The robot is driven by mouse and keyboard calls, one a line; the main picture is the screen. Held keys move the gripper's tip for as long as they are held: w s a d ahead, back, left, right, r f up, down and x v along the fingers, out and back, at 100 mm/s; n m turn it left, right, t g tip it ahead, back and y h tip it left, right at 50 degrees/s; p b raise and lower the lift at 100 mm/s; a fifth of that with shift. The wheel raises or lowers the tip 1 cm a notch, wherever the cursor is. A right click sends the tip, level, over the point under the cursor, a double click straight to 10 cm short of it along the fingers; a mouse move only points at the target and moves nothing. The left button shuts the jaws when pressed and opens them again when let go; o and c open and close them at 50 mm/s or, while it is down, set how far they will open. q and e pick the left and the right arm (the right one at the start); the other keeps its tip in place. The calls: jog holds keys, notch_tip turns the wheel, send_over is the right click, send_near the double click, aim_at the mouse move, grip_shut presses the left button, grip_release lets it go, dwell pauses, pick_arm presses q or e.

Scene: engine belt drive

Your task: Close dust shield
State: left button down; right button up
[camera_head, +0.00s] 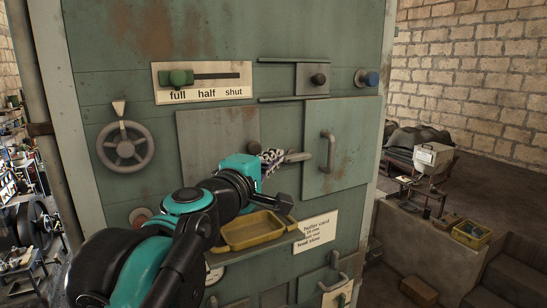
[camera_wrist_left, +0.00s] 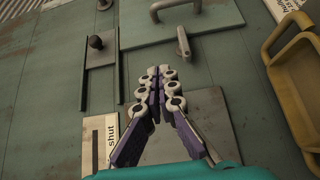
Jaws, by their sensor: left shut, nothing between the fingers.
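A small grey plate with a dark knob (camera_head: 318,79) sits between two horizontal rails at the upper middle of the green cabinet; it also shows in the left wrist view (camera_wrist_left: 100,58). No label names the dust shield, so I cannot tell whether this plate is it. A larger grey panel (camera_head: 205,140) lies left of a green door (camera_head: 340,165) with a vertical handle. A grey lever (camera_head: 297,157) crosses between panel and door. My left gripper (camera_head: 272,160) is shut and empty in front of the panel, near the lever. In the left wrist view its fingertips (camera_wrist_left: 155,75) meet below the lever.
A green slider (camera_head: 181,77) stands at "full" on its scale. A yellow tray (camera_head: 253,246) sits below my gripper, beside a label (camera_head: 316,230).

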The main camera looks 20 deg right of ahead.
pick_arm(q)
jog(key=s+b, duration=0.3)
jog(key=s, duration=0.7)
jog(key=w+a+f+m+g+y+b, duration=0.1)
jog(key=a+f+m+b, duration=0.4)
jog(key=f, duration=1)
jog(key=w+a+f+y+b, duration=0.2)
jog(key=a+f+b, duration=0.55)
jog(key=f, duration=0.65)
jog(key=w+a+f+m+g+y+b, duration=0.1)
jog(key=a+f+m+b, duration=0.4)
jog(key=f, duration=1)
jog(key=s+a+f+g+y+b, duration=0.1)
jog(key=a+f+b, duration=0.5)
jog(key=f, duration=0.7)
jog(key=s+a+f+n+y+b, duration=0.1)
jog(key=s+a+f+y+b, duration=0.3)
jog(key=a+f, duration=0.6)
jog(key=s+a+f+g+y+b, duration=0.1)
jog(key=s+a+f+y+b, duration=0.2)
jog(key=a+f+b, duration=0.4)
notch_tip(320, 180, down, 10)
jog(key=shift+a+r+n+g+y+b, duration=0.2)
jog(key=shift+a+n+g+y+b, duration=0.15)
jog(key=shift+a+y, duration=0.55)
pick_arm(e)
notch_tip(320, 180, down, 39)
jog(key=shift+w+r, duration=0.2)
jog(key=shift+w, duration=0.2)
